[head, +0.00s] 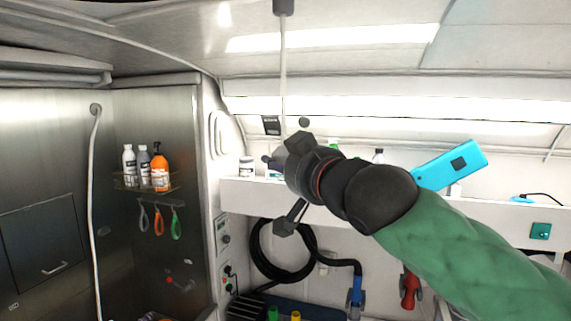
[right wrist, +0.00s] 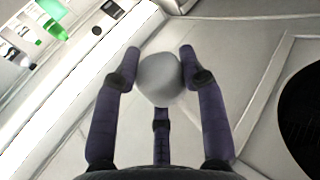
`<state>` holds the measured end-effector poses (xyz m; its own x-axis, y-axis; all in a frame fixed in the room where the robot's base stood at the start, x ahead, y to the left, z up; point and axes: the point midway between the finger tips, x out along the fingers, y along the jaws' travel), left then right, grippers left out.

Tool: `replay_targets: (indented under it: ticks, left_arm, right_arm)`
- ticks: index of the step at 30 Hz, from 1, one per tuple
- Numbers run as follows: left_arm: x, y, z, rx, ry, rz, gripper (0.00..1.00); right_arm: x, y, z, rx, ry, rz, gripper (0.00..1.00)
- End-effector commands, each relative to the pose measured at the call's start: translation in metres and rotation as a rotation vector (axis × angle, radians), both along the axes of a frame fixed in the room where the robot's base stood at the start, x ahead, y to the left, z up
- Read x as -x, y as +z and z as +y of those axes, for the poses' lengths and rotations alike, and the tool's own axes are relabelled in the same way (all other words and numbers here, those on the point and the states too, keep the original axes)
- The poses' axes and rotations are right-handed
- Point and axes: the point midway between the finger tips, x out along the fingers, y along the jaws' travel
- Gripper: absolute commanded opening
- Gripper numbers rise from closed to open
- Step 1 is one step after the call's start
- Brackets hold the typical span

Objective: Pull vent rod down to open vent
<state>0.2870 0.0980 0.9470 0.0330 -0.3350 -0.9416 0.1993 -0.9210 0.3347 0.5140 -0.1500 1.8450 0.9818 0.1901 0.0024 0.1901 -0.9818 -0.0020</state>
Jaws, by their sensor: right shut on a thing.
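The vent rod (head: 283,80) is a thin pale rod that hangs straight down from a dark grey mount (head: 283,7) on the ceiling in the head view. Its lower end is hidden behind my right gripper (head: 292,178). In the right wrist view, a rounded light grey knob (right wrist: 158,80) sits between the dark fingers of the right gripper (right wrist: 162,66), which is shut on it. The rod itself is not clear in that view. My left gripper is not in view.
A white shelf (head: 390,205) with bottles and a light blue device (head: 449,165) lies behind my right arm. A wire rack (head: 150,183) with bottles hangs on the steel wall at left. A coiled black hose (head: 275,268) hangs below the shelf.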

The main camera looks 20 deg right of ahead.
Motion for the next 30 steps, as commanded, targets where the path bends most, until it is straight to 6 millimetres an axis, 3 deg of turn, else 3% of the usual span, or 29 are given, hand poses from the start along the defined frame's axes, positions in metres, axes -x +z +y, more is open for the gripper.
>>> replay_targets:
  ticks: [3, 14, 15, 17, 30]
  left_arm:
    - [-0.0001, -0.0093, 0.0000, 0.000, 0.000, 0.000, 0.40]
    - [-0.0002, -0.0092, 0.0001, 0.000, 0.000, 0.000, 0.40]
    - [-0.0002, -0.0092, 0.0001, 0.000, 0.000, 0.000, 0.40]
    - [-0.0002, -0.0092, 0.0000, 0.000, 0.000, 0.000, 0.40]
    - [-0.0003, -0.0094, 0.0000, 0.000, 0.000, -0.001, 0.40]
  right_arm:
    - [-0.0009, -0.0101, 0.0022, 0.003, 0.003, 0.005, 0.00]
    - [-0.0009, -0.0093, 0.0023, 0.003, 0.003, 0.005, 0.00]
    - [-0.0009, -0.0093, 0.0023, 0.003, 0.003, 0.005, 0.44]
    - [-0.0009, -0.0092, 0.0022, 0.003, 0.003, 0.005, 0.61]
    - [0.0049, -0.0078, 0.0000, 0.001, 0.002, 0.002, 0.63]
